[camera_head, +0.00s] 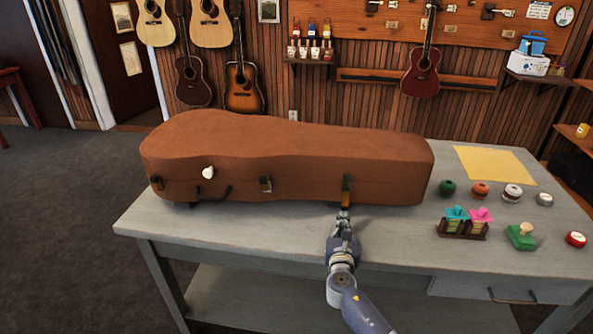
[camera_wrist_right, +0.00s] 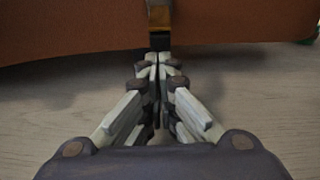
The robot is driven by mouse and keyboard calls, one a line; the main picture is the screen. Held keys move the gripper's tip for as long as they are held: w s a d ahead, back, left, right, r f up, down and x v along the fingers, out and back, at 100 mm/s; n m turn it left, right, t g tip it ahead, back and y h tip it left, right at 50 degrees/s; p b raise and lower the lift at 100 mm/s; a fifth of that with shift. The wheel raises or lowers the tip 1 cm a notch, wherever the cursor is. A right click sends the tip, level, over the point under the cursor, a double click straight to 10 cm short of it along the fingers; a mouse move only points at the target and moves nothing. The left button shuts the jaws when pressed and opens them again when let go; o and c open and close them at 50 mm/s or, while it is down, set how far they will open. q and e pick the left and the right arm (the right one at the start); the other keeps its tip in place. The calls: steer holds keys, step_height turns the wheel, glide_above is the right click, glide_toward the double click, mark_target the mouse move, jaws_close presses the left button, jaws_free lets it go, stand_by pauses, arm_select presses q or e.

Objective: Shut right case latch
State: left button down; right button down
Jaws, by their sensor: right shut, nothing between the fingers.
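The brown ukulele case (camera_head: 290,152) lies with its lid down on the grey workbench. My right gripper (camera_head: 343,214) is shut and empty, right in front of and below the right latch. In the wrist view its closed fingertips (camera_wrist_right: 160,58) are just short of the latch's dark lower end (camera_wrist_right: 160,40); I cannot tell if they touch. My left gripper is not in view.
To the right are a yellow sheet (camera_head: 495,165), several small round pots, a small rack (camera_head: 462,229) and a green stamp-like item (camera_head: 521,236). The bench front is clear.

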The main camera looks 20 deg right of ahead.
mark_target(344, 208)
steer(key=shift+h, duration=0.3)
steer(key=r, duration=0.1)
steer(key=w+d+r, duration=0.1)
steer(key=r, duration=0.3)
steer(key=shift+w+d, duration=0.2)
steer(key=shift+w, duration=0.1)
steer(key=shift+w+f, duration=0.1)
steer(key=shift+w, duration=0.1)
steer(key=shift+w+f, duration=0.1)
steer(key=shift+f, duration=0.4)
steer(key=p+v, duration=0.1)
steer(key=v, duration=0.2)
steer(key=shift+s, duration=0.35)
steer(key=shift+p+v, duration=0.55)
steer(key=shift+v, duration=0.45)
steer(key=shift+p+v, duration=0.45)
steer(key=shift+v, duration=1.6)
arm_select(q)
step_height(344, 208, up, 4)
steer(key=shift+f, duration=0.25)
arm_select(e)
steer(key=shift+f, duration=0.15)
